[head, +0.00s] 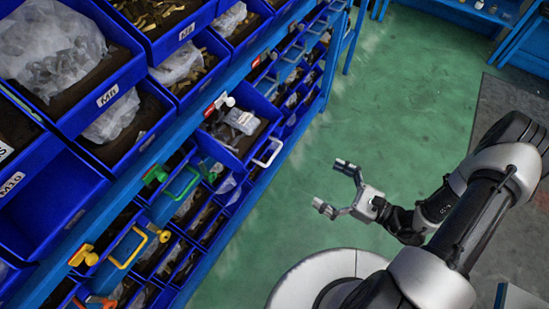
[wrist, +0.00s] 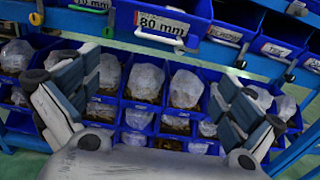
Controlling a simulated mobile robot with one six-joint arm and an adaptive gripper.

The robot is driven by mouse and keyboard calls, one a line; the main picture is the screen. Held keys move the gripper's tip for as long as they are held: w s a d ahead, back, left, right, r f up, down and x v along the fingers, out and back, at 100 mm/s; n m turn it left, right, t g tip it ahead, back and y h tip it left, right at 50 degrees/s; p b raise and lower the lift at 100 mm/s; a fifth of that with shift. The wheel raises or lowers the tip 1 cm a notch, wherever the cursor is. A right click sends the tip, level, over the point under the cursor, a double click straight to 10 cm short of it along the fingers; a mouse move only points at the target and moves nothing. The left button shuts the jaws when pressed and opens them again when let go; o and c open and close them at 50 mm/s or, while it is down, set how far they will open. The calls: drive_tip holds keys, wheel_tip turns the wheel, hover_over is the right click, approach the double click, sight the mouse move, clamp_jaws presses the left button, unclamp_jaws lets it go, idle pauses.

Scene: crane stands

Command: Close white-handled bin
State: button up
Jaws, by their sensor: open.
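The white-handled bin is a blue drawer (head: 258,152) in the rack at the left of the head view. It juts out from the rack and holds grey and clear-wrapped parts. Its white handle (head: 268,151) is on the front. In the wrist view, the bin's blue front (wrist: 190,10) with an "80 mm" label and the white handle (wrist: 158,39) are at the top centre. My gripper (head: 334,187) is open and empty, to the right of the bin and apart from it, over the floor. Both fingers (wrist: 152,95) also show in the wrist view, below the handle.
Green-handled (head: 181,184) and yellow-handled (head: 129,248) bins sit along the same row. Large open bins (head: 117,87) with bagged parts stand above. The green floor (head: 390,90) beside the rack is clear. Blue benches (head: 520,45) stand at the far right.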

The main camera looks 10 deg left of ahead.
drive_tip(key=b, duration=0.3)
approach(274, 154)
drive_tip(key=x, duration=1)
drive_tip(key=shift+f, duration=0.2)
drive_tip(key=shift+c, duration=0.5)
